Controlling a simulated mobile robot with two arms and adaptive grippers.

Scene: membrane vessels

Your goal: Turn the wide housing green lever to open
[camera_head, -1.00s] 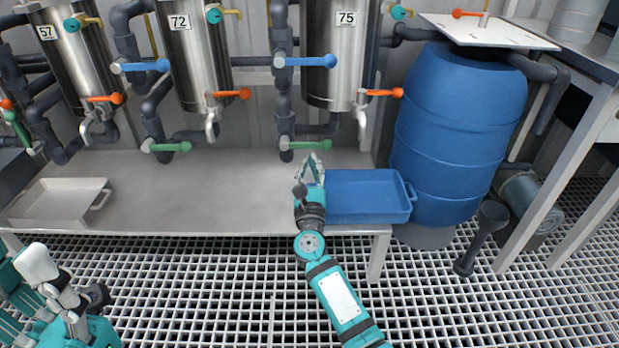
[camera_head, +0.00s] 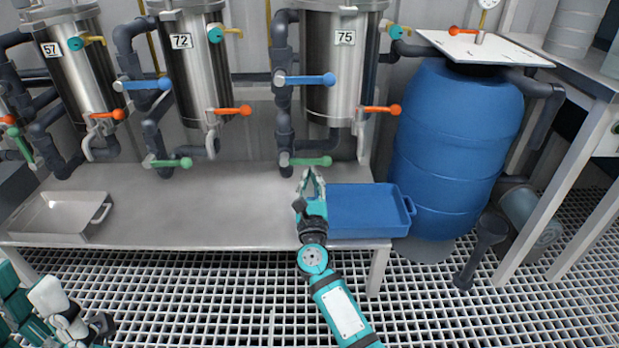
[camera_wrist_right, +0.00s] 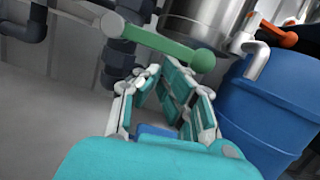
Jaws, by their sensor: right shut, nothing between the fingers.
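The widest steel housing (camera_head: 335,70), marked 75, stands right of the middle. Its green lever (camera_head: 308,161) sits on the dark pipe at its lower left, lies about level and points right. The lever also shows in the right wrist view (camera_wrist_right: 160,42), just beyond the fingers. My right gripper (camera_head: 312,178) is below the lever in the head view, its fingers pointing up towards it. It is shut and empty, and I cannot tell whether it touches the lever. My left gripper (camera_head: 75,322) is partly in view at the lower left, and its jaws are unclear.
A blue tray (camera_head: 408,207) is just right of my right gripper on the steel bench (camera_head: 200,215). A blue barrel (camera_head: 455,140) stands beyond it. Blue (camera_head: 310,79) and orange (camera_head: 380,109) levers are above the green one. A pale tray (camera_head: 65,232) is at the left.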

